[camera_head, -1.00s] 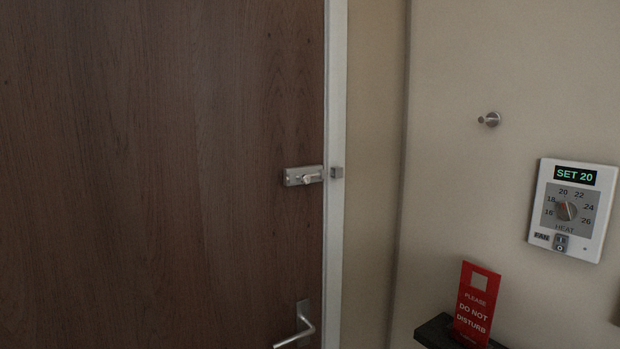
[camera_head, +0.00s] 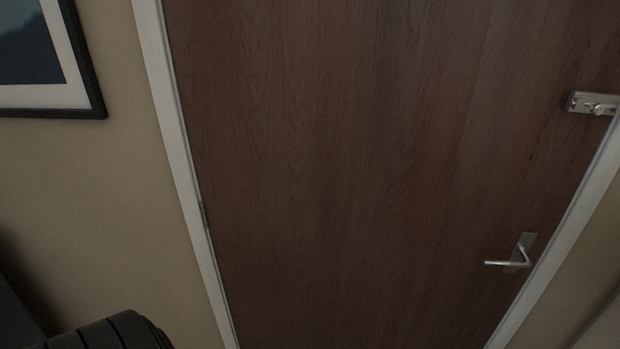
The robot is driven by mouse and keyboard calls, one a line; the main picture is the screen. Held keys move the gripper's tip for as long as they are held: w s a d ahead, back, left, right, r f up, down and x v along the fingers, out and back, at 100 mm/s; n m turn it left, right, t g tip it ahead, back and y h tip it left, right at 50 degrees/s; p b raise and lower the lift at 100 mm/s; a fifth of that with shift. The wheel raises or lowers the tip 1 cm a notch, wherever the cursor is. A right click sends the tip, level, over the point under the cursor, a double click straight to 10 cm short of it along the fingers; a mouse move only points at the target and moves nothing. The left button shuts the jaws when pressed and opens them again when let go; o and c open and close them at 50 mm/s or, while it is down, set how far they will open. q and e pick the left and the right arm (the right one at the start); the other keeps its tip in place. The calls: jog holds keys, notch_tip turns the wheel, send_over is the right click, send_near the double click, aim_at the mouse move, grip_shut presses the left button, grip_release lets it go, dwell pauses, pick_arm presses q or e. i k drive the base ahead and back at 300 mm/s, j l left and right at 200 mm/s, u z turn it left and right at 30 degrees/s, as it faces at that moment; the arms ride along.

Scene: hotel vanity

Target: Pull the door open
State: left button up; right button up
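The brown wood door (camera_head: 360,150) fills most of the head view and sits shut in its white frame. Its silver lever handle (camera_head: 510,257) is at the lower right of the door, with the lever pointing left. A silver latch (camera_head: 592,104) is mounted higher up near the door's right edge. A hinge (camera_head: 204,216) shows on the door's left edge. Neither gripper is in view, and nothing touches the handle.
A white door frame (camera_head: 184,165) runs along the left of the door. A black-framed picture (camera_head: 98,95) hangs on the beige wall (camera_head: 110,200) at the left. A dark ribbed object (camera_head: 115,334), which I cannot identify for sure, shows at the lower left.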

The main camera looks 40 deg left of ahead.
aim_at(359, 165)
jog(key=i+u, duration=0.1)
jog(key=u, duration=0.6)
